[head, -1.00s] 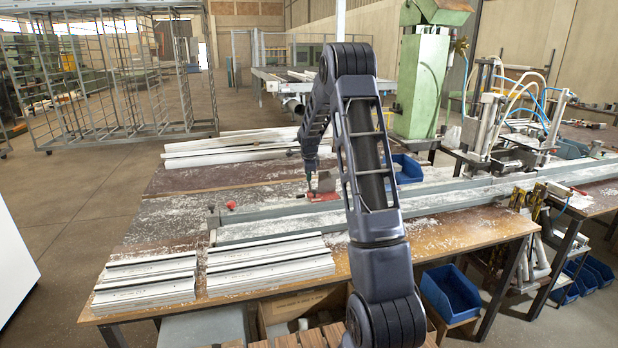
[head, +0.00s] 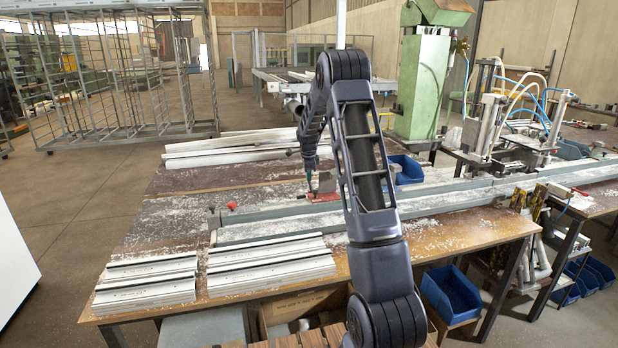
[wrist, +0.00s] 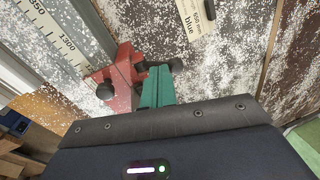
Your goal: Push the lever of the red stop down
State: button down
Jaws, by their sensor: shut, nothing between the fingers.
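The red stop (head: 323,196) sits at the far side of the long metal rail on the bench. In the wrist view the red stop (wrist: 122,76) lies beside the printed scale, with a black knob (wrist: 105,91) at its lower left. Another dark, round-ended part, probably the lever's knob (wrist: 176,65), shows just beyond my fingertips. My gripper (wrist: 157,77) has green fingers, shut and empty, right beside the red body. I cannot tell whether they touch the lever. In the head view my gripper (head: 309,183) points down at the stop's left end.
The metal rail (head: 440,201) runs across the bench. White profiles (head: 270,262) lie stacked at the front, with more (head: 230,147) behind. A red knob (head: 231,205) stands at the rail's left end. A blue bin (head: 408,170) is behind my arm. A label (wrist: 196,18) lies near the stop.

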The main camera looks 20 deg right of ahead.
jog(key=w+g, duration=0.1)
jog(key=w+f+g, duration=0.1)
jog(key=g, duration=0.1)
jog(key=shift+w, duration=0.1)
jog(key=shift+w+f+g, duration=0.35)
jog(key=shift+w+g, duration=0.25)
jog(key=shift+g, duration=0.3)
jog(key=shift+w+f, duration=0.85)
jog(key=shift+f, duration=0.2)
jog(key=shift+f, duration=0.1)
jog(key=w+v, duration=0.1)
jog(key=v, duration=1.1)
jog(key=shift+a, duration=0.3)
